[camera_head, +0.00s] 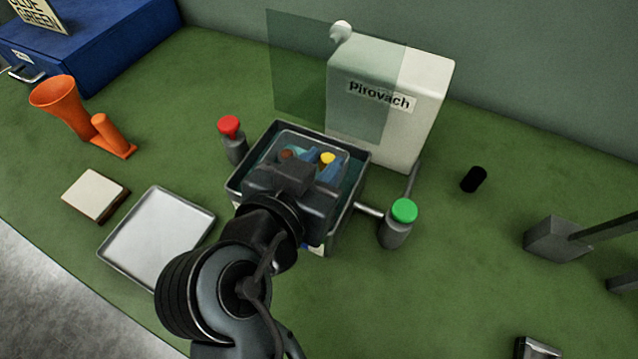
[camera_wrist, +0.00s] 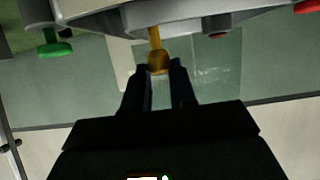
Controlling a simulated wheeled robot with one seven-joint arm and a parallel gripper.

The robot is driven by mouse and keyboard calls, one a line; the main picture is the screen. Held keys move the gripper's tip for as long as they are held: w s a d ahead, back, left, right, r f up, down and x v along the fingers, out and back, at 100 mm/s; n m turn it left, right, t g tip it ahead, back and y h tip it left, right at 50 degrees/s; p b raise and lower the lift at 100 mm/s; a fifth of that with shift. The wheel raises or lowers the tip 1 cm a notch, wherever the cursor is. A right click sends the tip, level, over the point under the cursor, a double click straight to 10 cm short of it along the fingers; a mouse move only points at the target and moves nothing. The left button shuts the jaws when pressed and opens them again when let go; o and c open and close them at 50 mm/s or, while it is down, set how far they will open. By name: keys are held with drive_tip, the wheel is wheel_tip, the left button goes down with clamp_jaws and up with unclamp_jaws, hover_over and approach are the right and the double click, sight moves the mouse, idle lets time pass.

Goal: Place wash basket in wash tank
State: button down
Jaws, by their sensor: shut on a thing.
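The wash tank (camera_head: 236,191) is a dark-rimmed square tub with a teal inside, at the middle of the bench. My gripper (camera_head: 309,164) is over the tank, reaching in from the front, and my wrist hides much of it. A pale inner rim, seemingly the wash basket (camera_head: 312,136), shows within the tank's outline; I cannot tell if it rests on the bottom. A yellow knob (camera_head: 327,158) shows beside the fingers. In the wrist view, my gripper (camera_wrist: 159,70) is shut on an amber knob-ended piece (camera_wrist: 158,60), apparently the basket's handle.
A white box labelled Pirovach (camera_head: 390,115), with a clear green panel (camera_head: 300,75), stands behind the tank. Red-topped (camera_head: 229,126) and green-topped (camera_head: 404,211) posts flank it. An empty metal tray (camera_head: 160,235) and orange funnel piece (camera_head: 60,100) are left.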

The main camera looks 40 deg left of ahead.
drive_tip(key=shift+f, duration=2.65)
drive_tip(key=shift+f, duration=0.15)
drive_tip(key=c, duration=0.9)
unclamp_jaws()
drive_tip(key=shift+s+r, duration=0.2)
drive_tip(key=b+v, duration=0.1)
drive_tip(key=v, duration=1)
drive_tip(key=shift+s+d, duration=0.1)
drive_tip(key=shift+s, duration=0.25)
